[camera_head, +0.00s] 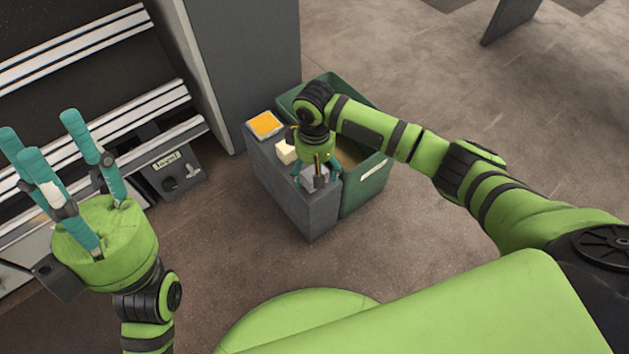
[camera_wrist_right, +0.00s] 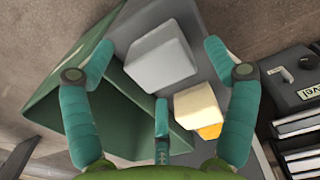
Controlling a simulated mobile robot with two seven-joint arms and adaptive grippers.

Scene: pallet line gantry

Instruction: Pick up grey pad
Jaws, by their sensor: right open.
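The grey pad (camera_wrist_right: 160,57) is a light grey block on top of a dark grey stand (camera_wrist_right: 238,99). In the head view it is mostly hidden under my right gripper (camera_head: 317,178). My right gripper points down over the stand and is open. In the right wrist view its teal fingers (camera_wrist_right: 161,68) are spread, with the grey pad showing between them; I cannot tell whether any finger touches it. My left gripper (camera_head: 42,140) is open and empty at the left of the head view, its fingers pointing up.
A cream block (camera_head: 286,152) sits beside the grey pad, with an orange-topped pad (camera_head: 264,124) at the stand's far end. A green bin (camera_head: 366,188) stands against the stand's right side. A rail structure (camera_head: 110,125) is at left. Open floor lies in front.

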